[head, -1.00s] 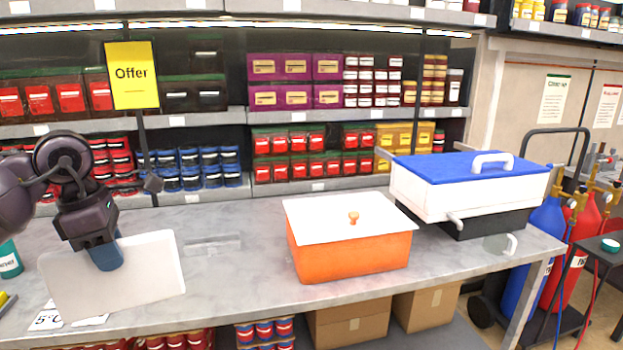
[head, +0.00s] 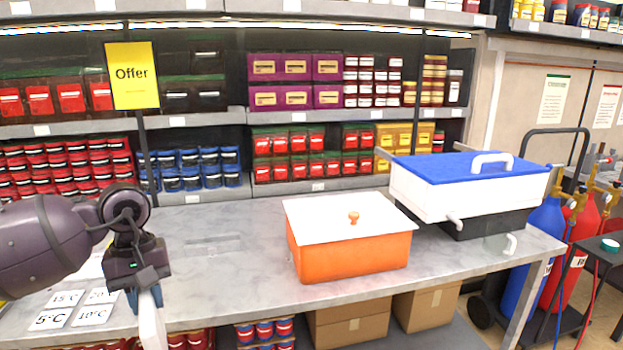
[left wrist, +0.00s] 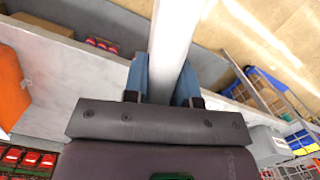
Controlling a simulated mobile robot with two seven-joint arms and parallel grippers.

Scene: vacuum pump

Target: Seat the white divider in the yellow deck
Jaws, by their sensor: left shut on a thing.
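The white divider (head: 152,326) is a thin panel. It shows nearly edge-on below my left gripper (head: 146,296) in the head view, with its lower part cut off by the picture's bottom edge. The left gripper is shut on it, at the front left of the grey table. In the left wrist view the divider (left wrist: 182,30) runs up between the blue fingers of the same gripper (left wrist: 165,78). I cannot make out the yellow deck in these views. My right gripper does not show.
An orange box with a white lid (head: 350,245) stands mid-table. A white cooler with a blue lid (head: 470,190) is at the back right. Temperature cards (head: 75,310) lie at the front left. The table (head: 215,270) is clear between cards and orange box.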

